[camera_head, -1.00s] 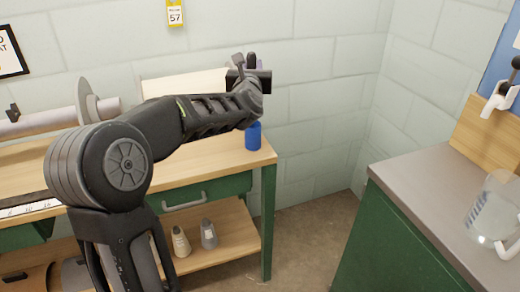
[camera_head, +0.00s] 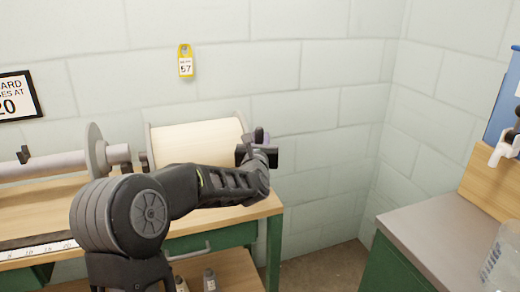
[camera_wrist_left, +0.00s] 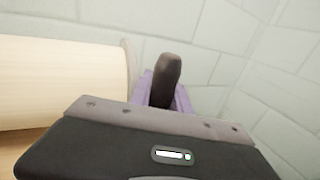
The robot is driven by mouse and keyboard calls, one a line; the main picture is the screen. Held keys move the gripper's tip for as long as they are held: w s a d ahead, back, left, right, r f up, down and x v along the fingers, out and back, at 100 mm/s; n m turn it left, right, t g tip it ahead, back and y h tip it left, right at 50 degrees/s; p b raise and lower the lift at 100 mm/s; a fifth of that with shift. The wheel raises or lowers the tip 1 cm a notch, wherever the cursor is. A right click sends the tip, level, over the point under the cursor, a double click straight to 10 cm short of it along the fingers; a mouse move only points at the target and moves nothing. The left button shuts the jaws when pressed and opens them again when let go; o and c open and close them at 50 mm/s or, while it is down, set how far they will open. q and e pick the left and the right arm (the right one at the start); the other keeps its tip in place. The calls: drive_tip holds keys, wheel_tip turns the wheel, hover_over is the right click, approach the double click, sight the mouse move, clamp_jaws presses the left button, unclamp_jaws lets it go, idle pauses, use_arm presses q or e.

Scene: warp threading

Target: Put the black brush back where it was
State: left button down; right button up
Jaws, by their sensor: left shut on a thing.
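My left gripper (camera_head: 263,140) is in front of the wall, above the right end of the wooden bench. In the left wrist view its purple fingers (camera_wrist_left: 147,88) are shut on a dark upright piece, which looks like the black brush (camera_wrist_left: 166,80). Only this short dark part of the brush shows; the rest is hidden by the gripper body. The blue cup that stood on the bench's right end is hidden behind my arm. My right gripper is not in view.
A large pale roll (camera_head: 195,140) lies just left of my left gripper, in line with a grey shaft (camera_head: 50,168). The wooden bench (camera_head: 40,205) runs below. A grey-topped green cabinet (camera_head: 440,232) stands at right, across a floor gap.

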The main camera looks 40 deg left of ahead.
use_arm(q)
wheel_tip(320, 180, down, 3)
drive_tip(key=shift+f, duration=0.1)
drive_tip(key=shift+f+b, duration=0.15)
drive_tip(key=shift+b, duration=0.25)
drive_tip(key=c, duration=1.5)
unclamp_jaws()
